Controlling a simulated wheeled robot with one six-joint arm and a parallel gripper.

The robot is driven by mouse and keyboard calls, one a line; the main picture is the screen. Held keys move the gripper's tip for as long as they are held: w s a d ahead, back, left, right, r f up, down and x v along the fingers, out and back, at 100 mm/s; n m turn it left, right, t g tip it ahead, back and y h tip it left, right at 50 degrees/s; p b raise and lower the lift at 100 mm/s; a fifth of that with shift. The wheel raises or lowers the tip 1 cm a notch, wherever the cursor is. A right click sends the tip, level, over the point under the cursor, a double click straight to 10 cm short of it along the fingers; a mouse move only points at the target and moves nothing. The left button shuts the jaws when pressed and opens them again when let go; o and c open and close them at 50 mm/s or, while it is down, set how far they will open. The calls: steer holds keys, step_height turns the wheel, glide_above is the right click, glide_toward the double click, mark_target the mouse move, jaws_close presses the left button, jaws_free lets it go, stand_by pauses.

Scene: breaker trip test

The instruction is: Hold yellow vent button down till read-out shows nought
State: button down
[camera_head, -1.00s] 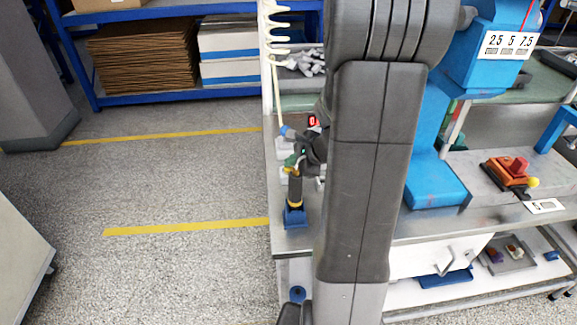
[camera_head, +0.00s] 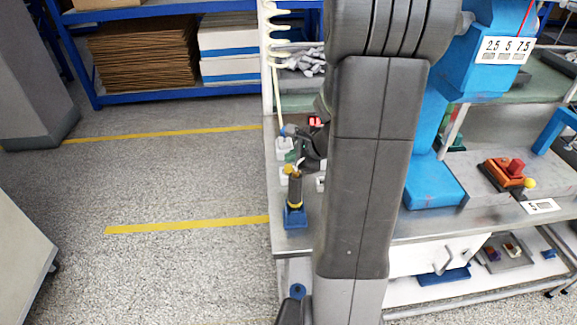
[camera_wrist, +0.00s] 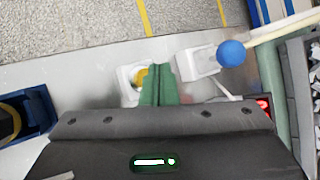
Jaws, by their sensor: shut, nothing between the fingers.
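The yellow vent button (camera_wrist: 141,77) sits on a small white block (camera_wrist: 128,91) in the wrist view, partly hidden by my green fingers. My gripper (camera_wrist: 158,72) is shut and empty, with its fingertips at the button's right edge in that view. I cannot tell whether they touch it; in the head view, my gripper (camera_head: 292,156) appears just beyond the button (camera_head: 287,169). The read-out (camera_head: 316,121) glows red behind my arm, partly hidden. It also shows at the right in the wrist view (camera_wrist: 263,105), but its figures are not legible.
A white box (camera_wrist: 197,63) with a blue ball (camera_wrist: 231,53) stands close right of my fingers in the wrist view. A blue holder (camera_head: 295,216) with a dark, yellow-banded tool is nearer the bench's front. A blue machine (camera_head: 433,188) stands right of my arm.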

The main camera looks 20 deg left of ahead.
mark_target(292, 168)
steer(key=shift+r+p, duration=2)
steer(key=shift+r, duration=0.5)
steer(key=shift+d+f, duration=0.1)
